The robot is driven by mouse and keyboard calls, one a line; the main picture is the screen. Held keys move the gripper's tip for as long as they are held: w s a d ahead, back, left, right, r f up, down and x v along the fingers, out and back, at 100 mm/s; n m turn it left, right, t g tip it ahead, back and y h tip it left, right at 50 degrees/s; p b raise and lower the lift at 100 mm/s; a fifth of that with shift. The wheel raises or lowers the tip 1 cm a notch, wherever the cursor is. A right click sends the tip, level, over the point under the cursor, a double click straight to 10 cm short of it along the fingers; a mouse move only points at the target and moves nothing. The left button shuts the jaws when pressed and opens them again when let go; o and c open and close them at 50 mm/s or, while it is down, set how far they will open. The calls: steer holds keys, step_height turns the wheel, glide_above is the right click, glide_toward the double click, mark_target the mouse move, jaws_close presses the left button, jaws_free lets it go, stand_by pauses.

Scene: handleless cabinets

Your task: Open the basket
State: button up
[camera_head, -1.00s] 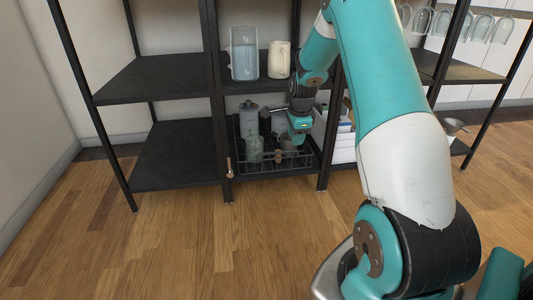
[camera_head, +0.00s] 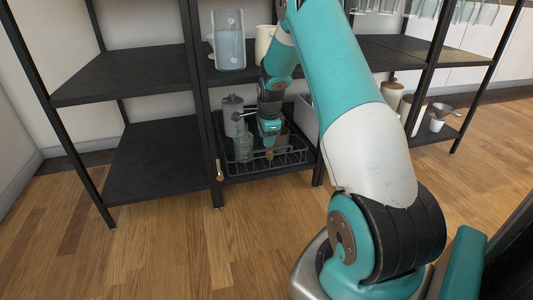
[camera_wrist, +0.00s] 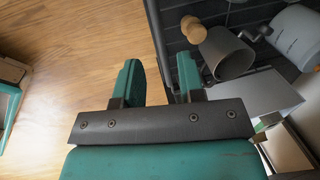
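The basket (camera_head: 236,170) is a dark wire basket low in the middle bay of the black shelf unit. It holds a glass bottle (camera_head: 243,146), a grey canister (camera_head: 232,112) and other vessels. My gripper (camera_head: 269,150) points down at the basket's front part. In the wrist view my gripper's two fingers (camera_wrist: 160,82) stand apart, with a dark edge and wood floor visible between them. I see nothing clearly clamped there. I cannot tell whether the fingers touch the basket's front rim. A grey cup (camera_wrist: 228,54) and a wooden knob-like piece (camera_wrist: 193,29) lie just beyond the fingers.
Black uprights (camera_head: 207,120) flank the basket's bay. A glass pitcher (camera_head: 229,45) stands on the shelf above, beside a cream jar (camera_head: 264,43). A lower shelf (camera_head: 150,165) at left is empty. The wood floor (camera_head: 150,255) in front is clear.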

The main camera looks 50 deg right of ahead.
mark_target(267, 150)
steer(key=f, duration=0.1)
steer(key=f+b, duration=0.1)
steer(key=f, duration=0.1)
steer(key=f+b, duration=0.1)
steer(key=shift+w+d+f, duration=0.25)
steer(key=shift+w, duration=0.1)
steer(key=shift+c, duration=0.5)
jaws_close()
